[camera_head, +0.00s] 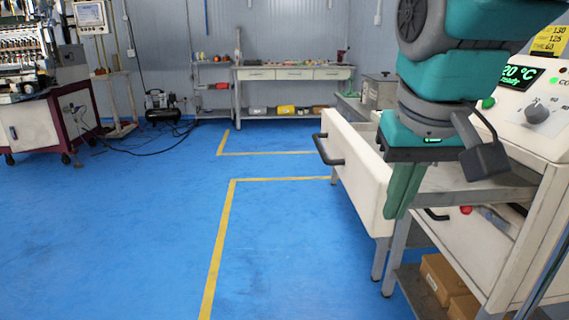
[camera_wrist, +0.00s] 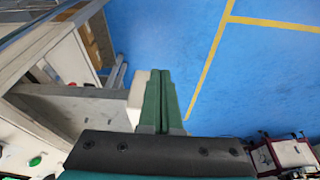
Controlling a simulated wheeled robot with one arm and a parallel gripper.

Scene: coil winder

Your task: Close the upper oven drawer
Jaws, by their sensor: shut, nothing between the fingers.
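The upper oven drawer (camera_head: 355,165) is a white box pulled far out to the left of the oven (camera_head: 535,135), its dark handle (camera_head: 330,148) on its left-hand front. My gripper (camera_head: 394,208) has green fingers, pressed together and pointing down with nothing between them. It overlaps the drawer's near side, well away from the handle; whether it touches cannot be told. In the wrist view, the shut fingers (camera_wrist: 160,78) stand beside a pale strip of the drawer (camera_wrist: 138,95). My arm hides part of the drawer and oven.
A second dark handle (camera_head: 436,214) and a red knob show lower on the oven. Cardboard boxes (camera_head: 445,277) sit on the lower shelf. Blue floor with yellow lines is free to the left. A workbench (camera_head: 292,73) stands at the back wall.

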